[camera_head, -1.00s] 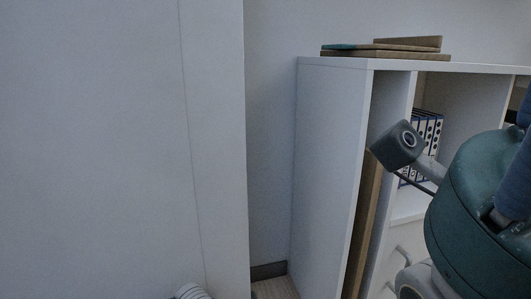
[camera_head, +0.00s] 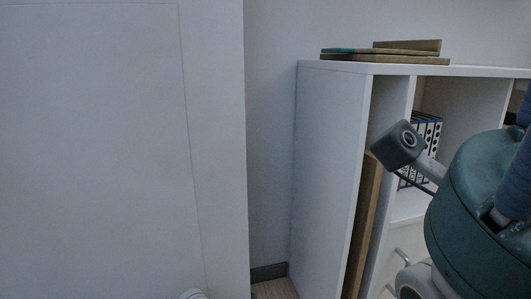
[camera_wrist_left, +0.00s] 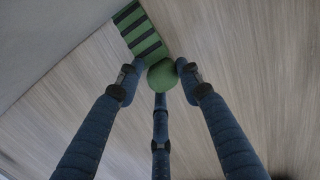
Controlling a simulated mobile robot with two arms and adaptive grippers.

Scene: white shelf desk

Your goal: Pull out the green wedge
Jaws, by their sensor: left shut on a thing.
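The green wedge (camera_wrist_left: 140,32), with black stripes across its slope, lies on the wood-grain floor in the left wrist view. Its striped end reaches the upper edge of the picture beside a pale panel. A round green knob (camera_wrist_left: 162,73) is at its near end. My left gripper (camera_wrist_left: 160,80) has its blue fingers closed around this knob, two at the sides and one on the near side. The wedge is not visible in the head view. My right gripper is in neither view.
A large pale door-like panel (camera_head: 100,150) fills the left of the head view. A white shelf unit (camera_head: 325,170) stands to the right, with flat boards (camera_head: 385,58) on top and binders (camera_head: 428,135) inside. A narrow strip of floor (camera_head: 275,289) shows between them.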

